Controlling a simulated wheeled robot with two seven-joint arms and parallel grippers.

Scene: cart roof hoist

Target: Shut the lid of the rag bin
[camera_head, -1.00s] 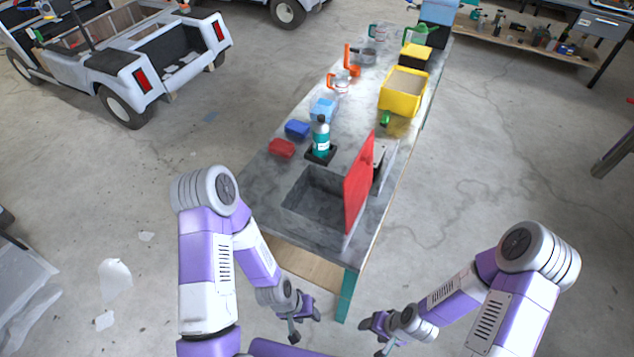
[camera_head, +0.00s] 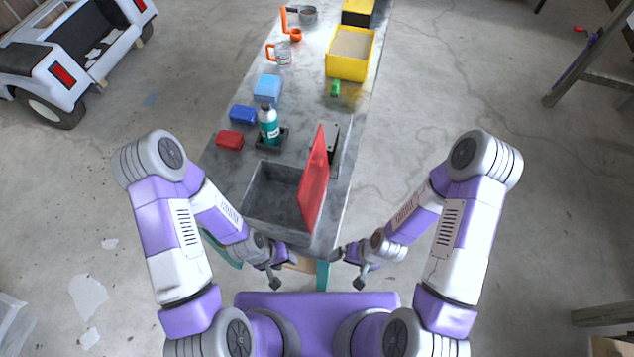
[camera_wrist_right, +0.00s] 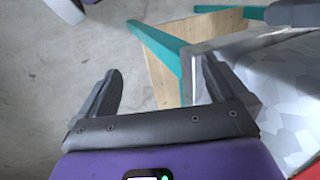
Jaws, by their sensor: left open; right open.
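The rag bin (camera_head: 262,206) is a grey open box at the near end of the long bench. Its red lid (camera_head: 314,182) stands up, nearly vertical, along the bin's right side. My left gripper (camera_head: 279,270) is open and empty, just in front of the bench's near end, below and left of the lid. My right gripper (camera_head: 348,268) is open and empty, in front of the bench's near right corner. In the right wrist view, its two fingers (camera_wrist_right: 162,92) are spread apart with the bench corner beside the right finger. Neither gripper touches the lid.
On the bench (camera_head: 225,170) behind the bin stand a teal bottle (camera_head: 268,126) in a dark tray, a red block (camera_head: 230,140), blue blocks (camera_head: 243,115) and a yellow bin (camera_head: 350,66). A dark item stands right of the lid.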

